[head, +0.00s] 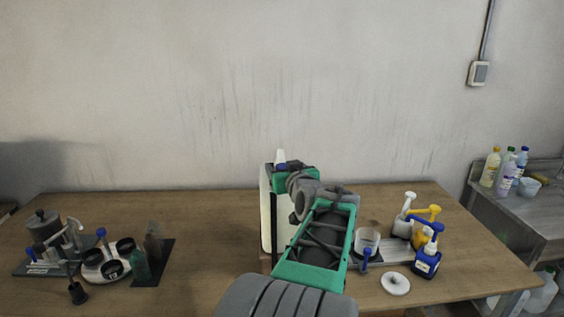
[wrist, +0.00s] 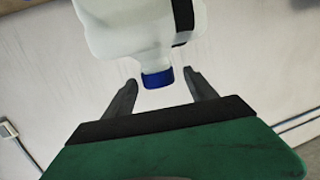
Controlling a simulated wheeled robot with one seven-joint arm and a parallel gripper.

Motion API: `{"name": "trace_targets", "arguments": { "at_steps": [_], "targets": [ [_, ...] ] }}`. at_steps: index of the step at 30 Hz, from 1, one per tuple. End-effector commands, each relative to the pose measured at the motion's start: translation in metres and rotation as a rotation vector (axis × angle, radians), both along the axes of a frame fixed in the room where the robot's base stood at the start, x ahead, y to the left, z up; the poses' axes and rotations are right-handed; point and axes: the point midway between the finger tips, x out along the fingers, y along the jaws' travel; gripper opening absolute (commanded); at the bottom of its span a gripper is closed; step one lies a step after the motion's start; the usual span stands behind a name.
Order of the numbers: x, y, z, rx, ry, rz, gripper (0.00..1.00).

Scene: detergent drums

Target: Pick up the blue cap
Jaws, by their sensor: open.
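The blue cap (wrist: 157,79) sits on the neck of a white jug (wrist: 140,35) in the wrist view. My gripper (wrist: 160,80) is open, with one dark finger on each side of the cap in the picture. Clear gaps show between the cap and both fingers, and I cannot tell whether the cap lies fully between them in depth. In the head view, a tall white container (head: 266,215) stands on the table, mostly hidden behind my arm. A small blue patch shows by my gripper there, below a pale tip.
A grey pot (head: 43,225) and several small items are at left. The table between is clear.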

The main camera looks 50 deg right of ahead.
Motion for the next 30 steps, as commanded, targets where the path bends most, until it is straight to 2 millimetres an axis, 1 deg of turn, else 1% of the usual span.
{"name": "trace_targets", "arguments": {
  "at_steps": [1,3,9,30],
  "targets": [
    [0.0058,-0.004,0.0004,0.003,0.002,0.001,0.66],
    [0.0098,-0.0069,-0.0016,0.001,0.001,0.001,0.66],
    [0.0096,-0.0075,-0.003,0.0,0.001,-0.001,0.65],
    [0.0093,-0.0072,-0.0031,0.001,0.002,-0.001,0.08]
  ]
}}
